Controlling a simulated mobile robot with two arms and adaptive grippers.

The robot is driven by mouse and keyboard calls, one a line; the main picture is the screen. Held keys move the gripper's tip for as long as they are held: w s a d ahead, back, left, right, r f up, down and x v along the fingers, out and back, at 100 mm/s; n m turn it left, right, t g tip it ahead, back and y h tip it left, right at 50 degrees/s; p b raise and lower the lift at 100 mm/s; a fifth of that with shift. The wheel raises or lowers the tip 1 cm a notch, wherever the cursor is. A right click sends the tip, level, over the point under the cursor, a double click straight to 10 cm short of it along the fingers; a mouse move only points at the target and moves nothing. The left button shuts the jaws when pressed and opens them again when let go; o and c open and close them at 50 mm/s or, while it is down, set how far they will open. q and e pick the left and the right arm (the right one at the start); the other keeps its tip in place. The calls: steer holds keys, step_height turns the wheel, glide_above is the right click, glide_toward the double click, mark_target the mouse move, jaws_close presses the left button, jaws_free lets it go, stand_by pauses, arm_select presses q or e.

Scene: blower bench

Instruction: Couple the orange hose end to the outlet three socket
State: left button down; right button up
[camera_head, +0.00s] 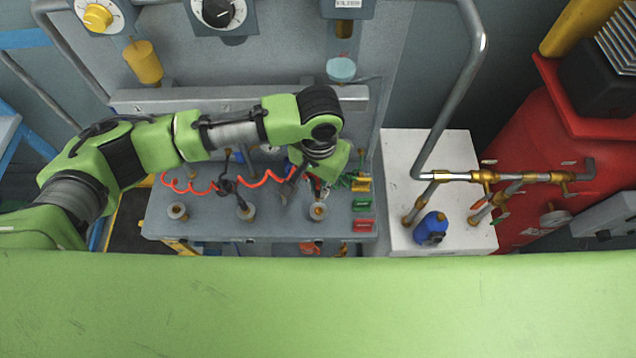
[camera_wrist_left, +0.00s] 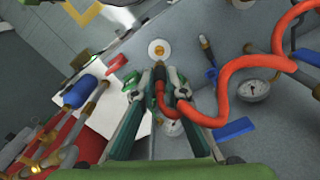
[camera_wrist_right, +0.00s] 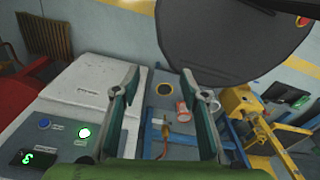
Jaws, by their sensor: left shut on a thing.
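The orange hose (camera_head: 205,187) lies in coils across the grey bench in the head view. My left gripper (camera_head: 292,188) is over the right part of the bench. In the left wrist view (camera_wrist_left: 160,88) it is shut on the dark orange hose end (camera_wrist_left: 160,92), with the hose (camera_wrist_left: 235,85) running off to the right. A round pale socket with a brass centre (camera_wrist_left: 159,49) lies just beyond the hose end, apart from it in the picture. It seems to be the right-hand bench socket (camera_head: 317,211); I cannot read its label. My right gripper (camera_wrist_right: 162,90) is open and empty.
Two more sockets stand on the bench, middle (camera_head: 245,212) and left (camera_head: 178,211). Gauges (camera_wrist_left: 253,89) and a blue lever lie near the hose. A white stand (camera_head: 395,190) with brass pipework and a blue canister (camera_head: 431,229) is at the right, beside a red tank (camera_head: 540,150).

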mark_target(319, 200)
arm_select(q)
steer(key=shift+r+p, duration=0.15)
steer(key=shift+p, duration=0.35)
steer(key=shift+s+f+b, duration=0.1)
steer(key=shift+f+b, duration=0.35)
steer(key=shift+f, duration=0.45)
steer(key=shift+f+b, duration=0.6)
steer(key=shift+f, duration=1.1)
arm_select(e)
steer(key=shift+w+d+f, duration=0.1)
steer(key=shift+d+f, duration=0.35)
steer(key=shift+d, duration=0.15)
steer(key=shift+a, duration=0.25)
arm_select(q)
steer(key=shift+f, duration=0.2)
steer(key=shift+f+b, duration=0.35)
steer(key=shift+f, duration=0.4)
arm_select(e)
steer(key=shift+f, duration=0.3)
arm_select(q)
steer(key=shift+f, duration=0.2)
arm_select(e)
steer(key=shift+d+f, duration=0.1)
steer(key=shift+d, duration=0.1)
arm_select(q)
steer(key=shift+f, duration=0.4)
